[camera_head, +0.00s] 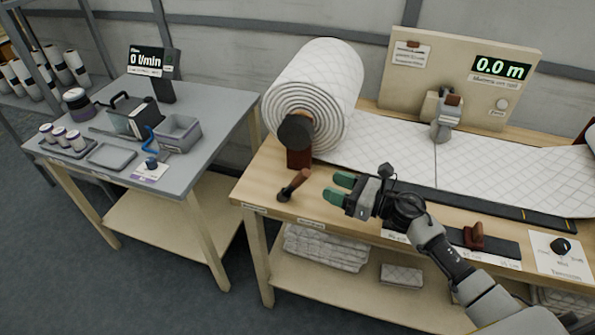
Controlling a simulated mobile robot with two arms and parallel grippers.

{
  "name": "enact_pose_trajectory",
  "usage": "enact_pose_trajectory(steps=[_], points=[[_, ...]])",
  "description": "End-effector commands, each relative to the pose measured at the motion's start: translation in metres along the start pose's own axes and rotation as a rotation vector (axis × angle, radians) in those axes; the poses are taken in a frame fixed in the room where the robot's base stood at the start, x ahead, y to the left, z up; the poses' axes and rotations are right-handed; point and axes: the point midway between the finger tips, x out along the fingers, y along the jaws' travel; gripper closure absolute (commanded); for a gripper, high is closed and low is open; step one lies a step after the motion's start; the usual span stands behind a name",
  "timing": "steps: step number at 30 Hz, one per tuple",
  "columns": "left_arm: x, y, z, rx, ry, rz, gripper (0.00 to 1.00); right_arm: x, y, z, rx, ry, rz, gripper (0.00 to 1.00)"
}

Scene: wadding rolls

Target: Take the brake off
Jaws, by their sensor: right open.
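A lever with a brown wooden handle (294,184) stands tilted on the wooden table's front left, just in front of the quilted roll; I take it to be the brake, though its label is too small to read. The large white wadding roll (318,85) sits on a dark-ended spindle behind it. My right gripper (338,188) has green fingertips pointing left toward the lever. It is open and empty, a short gap to the right of the handle. My left gripper is not in view.
The white quilted sheet (400,150) runs right from the roll across the table. A display board (455,75) reads 0.0 m. A dark red handle (473,236) and a black knob (560,246) lie at the right. A grey table (205,160) with instruments stands left.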

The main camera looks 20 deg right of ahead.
Motion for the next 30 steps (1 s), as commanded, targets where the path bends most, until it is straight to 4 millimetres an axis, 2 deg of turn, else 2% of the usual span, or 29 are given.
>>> enact_pose_trajectory(steps=[9,15,21,29,30], points=[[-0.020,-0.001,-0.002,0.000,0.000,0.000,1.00,0.058,0.001,0.005,0.007,-0.007,0.001,0.47],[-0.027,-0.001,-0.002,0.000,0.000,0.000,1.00,0.088,0.001,0.003,0.008,-0.006,0.000,0.47],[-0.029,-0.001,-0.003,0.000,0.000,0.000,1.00,0.101,0.001,0.002,0.006,-0.004,-0.001,0.47],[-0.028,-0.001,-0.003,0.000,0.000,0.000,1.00,0.102,0.001,0.001,0.006,-0.004,-0.001,0.47],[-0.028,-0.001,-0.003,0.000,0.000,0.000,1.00,0.102,0.001,0.001,0.006,-0.004,-0.001,0.52]])
